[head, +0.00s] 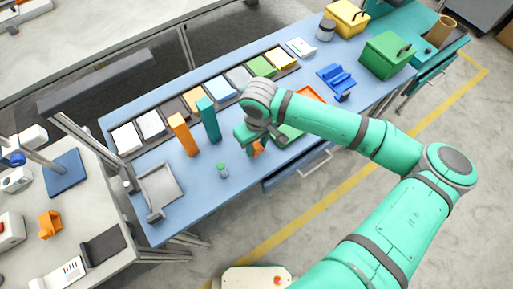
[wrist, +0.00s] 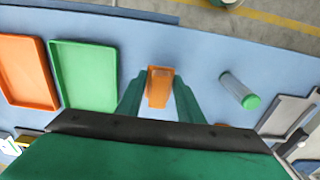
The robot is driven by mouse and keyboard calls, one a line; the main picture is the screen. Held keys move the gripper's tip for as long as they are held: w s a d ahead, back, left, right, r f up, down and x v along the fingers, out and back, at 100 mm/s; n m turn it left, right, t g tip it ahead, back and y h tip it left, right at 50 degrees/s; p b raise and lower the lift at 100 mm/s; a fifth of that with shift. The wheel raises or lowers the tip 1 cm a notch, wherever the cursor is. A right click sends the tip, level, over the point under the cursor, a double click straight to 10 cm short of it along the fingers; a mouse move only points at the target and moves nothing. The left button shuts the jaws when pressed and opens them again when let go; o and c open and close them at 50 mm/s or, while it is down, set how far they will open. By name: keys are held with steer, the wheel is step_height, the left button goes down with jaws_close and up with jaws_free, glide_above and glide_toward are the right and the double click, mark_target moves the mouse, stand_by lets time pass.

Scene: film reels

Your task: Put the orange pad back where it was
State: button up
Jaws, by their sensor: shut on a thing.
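My gripper (wrist: 158,100) is shut on a small orange block-like thing, apparently the orange pad (wrist: 158,88), seen between the green fingers in the wrist view. In the head view the gripper (head: 257,142) is over the blue table, and only a bit of orange (head: 258,148) shows under it. Whether it touches the table I cannot tell. At the back, a dark rack holds a row of pads: white, white, an orange-yellow one (head: 194,99), light blue (head: 220,89), grey, green and yellow. One place (head: 174,108) in the row looks dark.
A tall orange block (head: 183,135) and a teal block (head: 209,120) stand between gripper and rack. Green (wrist: 85,75) and orange (wrist: 27,72) trays lie beside the gripper; a grey tray (head: 159,188) lies at the table's left end.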

mark_target(257, 150)
steer(key=shift+f, duration=1.45)
steer(key=shift+f, duration=0.2)
steer(key=o, duration=1.3)
steer(key=shift+r, duration=0.1)
steer(key=r, duration=1.2)
steer(key=shift+s+d+r, duration=0.1)
steer(key=shift+s+d, duration=0.1)
steer(key=shift+s, duration=0.05)
